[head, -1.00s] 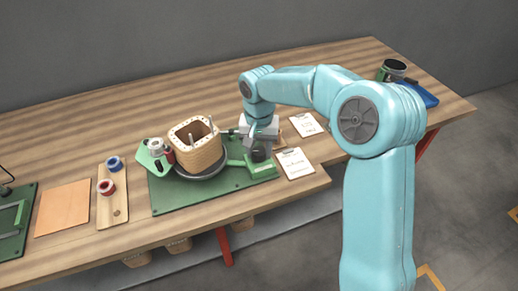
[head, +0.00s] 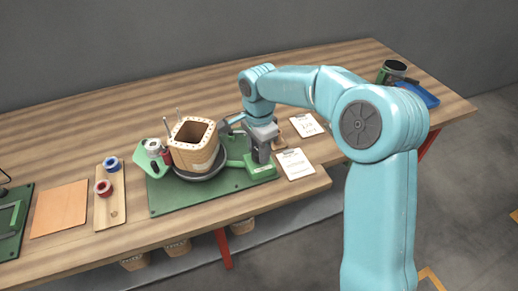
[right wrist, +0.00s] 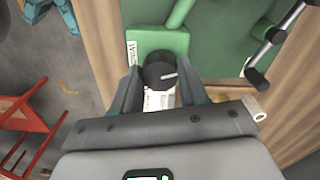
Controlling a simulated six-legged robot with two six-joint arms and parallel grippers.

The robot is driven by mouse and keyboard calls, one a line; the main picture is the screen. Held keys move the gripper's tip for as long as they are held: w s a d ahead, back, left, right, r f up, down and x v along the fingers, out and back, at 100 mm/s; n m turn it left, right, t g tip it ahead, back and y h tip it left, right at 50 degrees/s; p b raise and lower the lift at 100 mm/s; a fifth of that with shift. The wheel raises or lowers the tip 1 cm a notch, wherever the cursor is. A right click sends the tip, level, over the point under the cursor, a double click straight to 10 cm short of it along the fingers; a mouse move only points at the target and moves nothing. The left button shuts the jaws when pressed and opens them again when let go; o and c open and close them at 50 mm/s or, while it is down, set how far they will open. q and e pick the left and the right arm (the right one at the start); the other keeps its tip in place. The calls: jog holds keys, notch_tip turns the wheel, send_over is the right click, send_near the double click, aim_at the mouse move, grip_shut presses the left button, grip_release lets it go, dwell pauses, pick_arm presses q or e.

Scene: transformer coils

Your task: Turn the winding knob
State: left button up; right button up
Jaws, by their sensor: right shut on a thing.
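The winding knob (right wrist: 155,72) is dark and round with a white pointer line, on a green block (right wrist: 160,40) in the right wrist view. My right gripper (right wrist: 158,84) is shut on it, one finger on each side. In the head view my right gripper (head: 262,154) points down at the right end of the green winding machine and hides the knob. A wooden coil former (head: 193,154) with an open square top stands on the dark round turntable (head: 204,175). Two thin posts (head: 178,117) rise at its back left. My left gripper is not in view.
The green base plate (head: 165,199) lies on the wooden table. Printed cards (head: 296,164) lie right of the machine. A board with red and blue spools (head: 112,209) and an orange sheet (head: 62,207) lie left. The table behind is clear.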

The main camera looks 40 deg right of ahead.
jog(key=shift+r+m, duration=0.1)
jog(key=shift+m, duration=1.3)
dwell(0.8)
jog(key=o, duration=1)
jog(key=shift+o, duration=0.2)
notch_tip(320, 180, up, 16)
jog(key=p, duration=0.2)
jog(key=shift+r, duration=0.1)
